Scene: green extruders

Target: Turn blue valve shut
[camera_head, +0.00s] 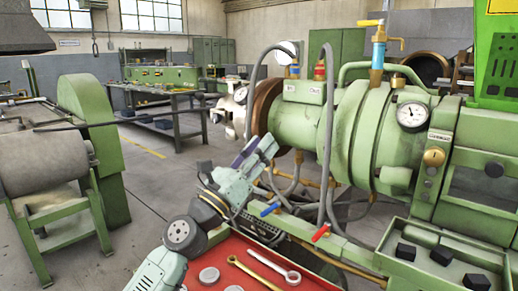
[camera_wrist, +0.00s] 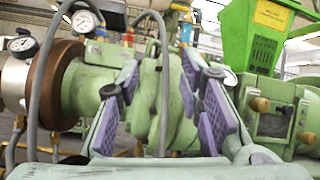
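A small blue valve handle (camera_head: 270,209) sits on the pipework below the green extruder (camera_head: 375,125), left of a red valve handle (camera_head: 320,233). My gripper (camera_head: 262,150) is raised above and slightly left of the blue handle, apart from it in the picture. In the wrist view my gripper (camera_wrist: 160,75) has its purple-padded fingers spread wide, with nothing held between them. The green machine body shows behind the fingers. I cannot make out the blue handle in the wrist view.
A red tray (camera_head: 225,256) with wrenches and round discs lies below my arm. Grey hoses (camera_head: 329,150) hang near the valves. Another green machine (camera_head: 90,140) stands left; open floor lies between.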

